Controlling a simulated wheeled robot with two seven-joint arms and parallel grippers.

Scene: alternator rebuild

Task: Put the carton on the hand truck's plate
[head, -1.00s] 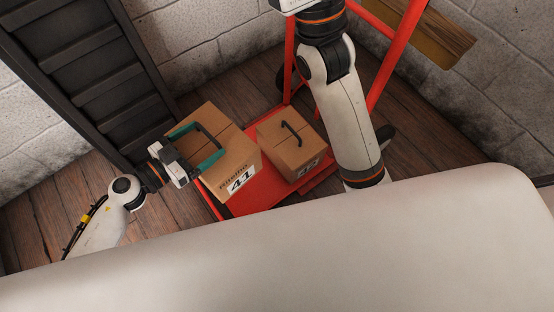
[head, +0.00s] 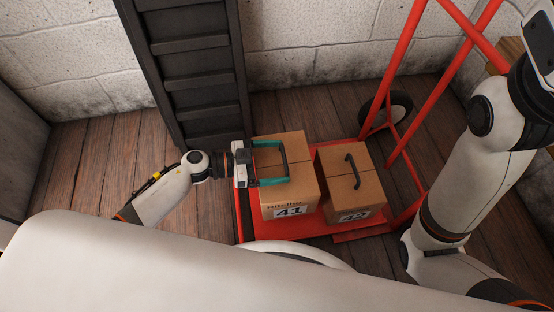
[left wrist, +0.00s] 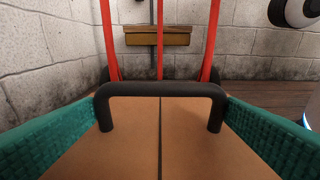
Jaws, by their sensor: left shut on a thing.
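A brown carton marked 41 (head: 285,191) stands upright over the left part of the hand truck's red plate (head: 290,228); it appears to rest there, but its underside is hidden. My left gripper (head: 288,166) is at its top, teal fingers shut on its black handle. In the left wrist view the handle (left wrist: 160,90) spans between the two fingers, above the carton's seamed top (left wrist: 130,150). A second carton marked 42 (head: 352,190), with its own black handle, stands on the plate just to the right. My right gripper (head: 541,40) shows only its housing; its fingers are out of view.
The hand truck's red frame (head: 404,52) rises behind the plate, with a black wheel (head: 399,107) at its side. A dark ribbed upright structure (head: 193,75) stands behind left, against a block wall (head: 80,65). Wooden floor (head: 105,165) is clear at left.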

